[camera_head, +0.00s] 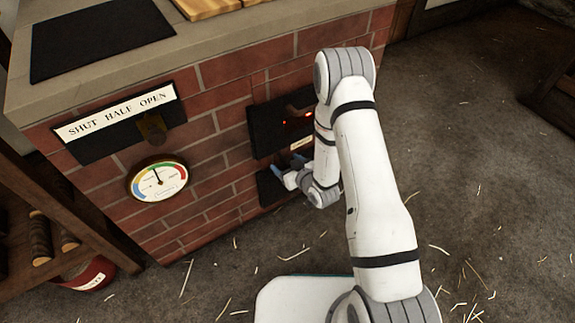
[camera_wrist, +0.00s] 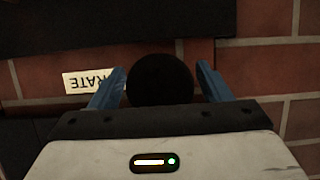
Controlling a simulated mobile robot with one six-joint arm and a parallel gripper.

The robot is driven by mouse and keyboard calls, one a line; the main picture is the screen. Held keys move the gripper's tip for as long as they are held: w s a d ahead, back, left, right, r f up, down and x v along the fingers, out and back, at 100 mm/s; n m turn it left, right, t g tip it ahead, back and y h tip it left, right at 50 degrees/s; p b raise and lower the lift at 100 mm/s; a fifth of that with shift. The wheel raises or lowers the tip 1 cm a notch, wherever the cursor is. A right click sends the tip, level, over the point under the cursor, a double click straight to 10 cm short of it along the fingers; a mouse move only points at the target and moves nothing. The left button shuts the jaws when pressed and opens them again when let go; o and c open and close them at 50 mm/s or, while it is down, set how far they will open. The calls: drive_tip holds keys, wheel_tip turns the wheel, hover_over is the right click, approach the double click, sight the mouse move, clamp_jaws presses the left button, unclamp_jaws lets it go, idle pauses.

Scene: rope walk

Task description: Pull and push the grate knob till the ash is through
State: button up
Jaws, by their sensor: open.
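The grate knob (camera_wrist: 160,80) is a dark round ball in the wrist view, seen against the brick front. My gripper (camera_wrist: 160,88) has its two blue fingers on either side of the knob, apart, with a small gap showing at each side. A white label (camera_wrist: 88,82) reading "RATE", upside down, is partly covered by the left finger. In the head view my gripper (camera_head: 283,175) is low at the brick front, and my wrist hides the knob. Above it is a dark firebox opening (camera_head: 268,128) with a faint red glow. I cannot see the ash.
A "SHUT HALF OPEN" plate (camera_head: 115,115) with a brass piece and a round dial (camera_head: 158,181) are on the bricks to the left. A wooden rack (camera_head: 50,225) and a red bucket (camera_head: 90,274) stand at lower left. The straw-strewn floor (camera_head: 475,170) to the right is open.

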drive_tip(key=shift+w+a+f, duration=0.15)
drive_tip(key=shift+w, duration=0.15)
drive_tip(key=shift+c, duration=0.5)
